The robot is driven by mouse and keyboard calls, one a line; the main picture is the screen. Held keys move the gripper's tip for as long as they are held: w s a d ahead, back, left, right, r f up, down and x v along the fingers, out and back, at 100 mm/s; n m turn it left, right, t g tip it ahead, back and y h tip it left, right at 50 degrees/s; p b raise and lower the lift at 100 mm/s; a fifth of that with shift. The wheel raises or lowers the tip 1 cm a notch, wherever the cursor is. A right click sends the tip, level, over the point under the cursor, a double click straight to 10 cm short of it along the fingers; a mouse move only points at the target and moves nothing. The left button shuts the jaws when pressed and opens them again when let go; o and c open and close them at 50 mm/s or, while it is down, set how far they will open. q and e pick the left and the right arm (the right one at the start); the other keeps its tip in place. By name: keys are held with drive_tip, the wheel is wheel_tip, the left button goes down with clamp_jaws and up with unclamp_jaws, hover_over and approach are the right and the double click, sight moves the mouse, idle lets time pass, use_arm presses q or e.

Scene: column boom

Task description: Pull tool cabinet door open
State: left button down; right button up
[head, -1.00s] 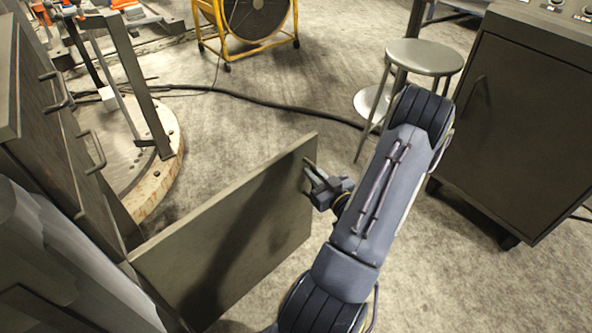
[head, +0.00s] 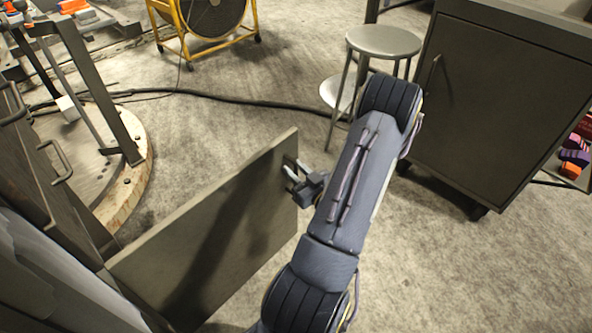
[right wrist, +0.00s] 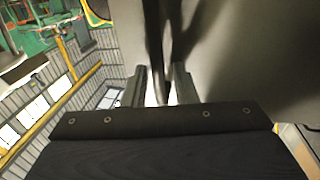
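The tool cabinet door (head: 215,235) is a flat grey panel standing swung out from the dark cabinet (head: 30,165) at the left of the head view. My right gripper (head: 289,172) is at the door's outer edge, near the top corner. In the right wrist view its two fingers (right wrist: 160,88) are apart, with a dark upright bar, apparently the door handle (right wrist: 163,40), between them. Light shows beside the bar, so I see no firm grip. The door face also fills the right of that view (right wrist: 250,55). My left gripper is not in view.
A metal stool (head: 383,42) and a second dark cabinet (head: 500,105) on casters stand at the right. A yellow-framed fan (head: 205,22) is at the back. A black cable (head: 240,100) crosses the floor. A round platform (head: 140,175) is beyond the door. The floor between door and stool is clear.

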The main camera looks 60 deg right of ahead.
drive_tip(key=p+v, duration=0.1)
drive_tip(key=v, duration=0.6)
drive_tip(key=shift+s+a, duration=0.2)
drive_tip(key=shift+s, duration=0.15)
idle(0.4)
